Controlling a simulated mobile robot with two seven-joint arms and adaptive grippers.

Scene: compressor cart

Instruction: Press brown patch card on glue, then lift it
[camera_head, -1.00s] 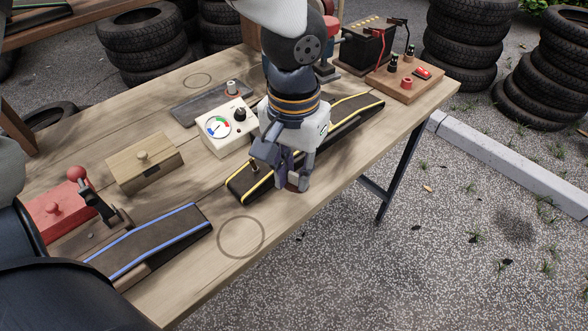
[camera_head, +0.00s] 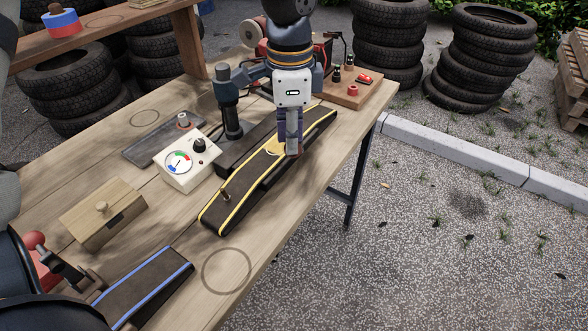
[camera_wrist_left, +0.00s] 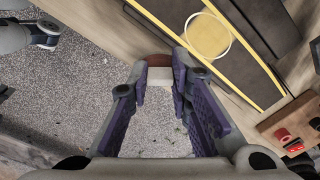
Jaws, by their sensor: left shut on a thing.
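My left gripper (camera_head: 292,146) points down at the right edge of the yellow-edged belt (camera_head: 232,196), near its middle. In the left wrist view its fingers (camera_wrist_left: 160,78) are shut on a small brown piece with a pale front (camera_wrist_left: 158,62), which I take for the brown patch card. Only its edge shows, and the fingers hide much of it. The glue is a round yellow patch (camera_wrist_left: 208,36) inside a pale ring on the belt. In the head view the glue (camera_head: 274,151) shows partly, just left of the fingers. The held piece appears apart from the glue, off to its side.
A dark post stand (camera_head: 231,118) rises close behind the belt, beside a white gauge box (camera_head: 186,162). A wooden box (camera_head: 104,220) and a blue-edged belt (camera_head: 145,288) lie nearer. A board with terminals (camera_head: 352,92) stands at the far end. The marked ring area (camera_head: 226,272) is clear.

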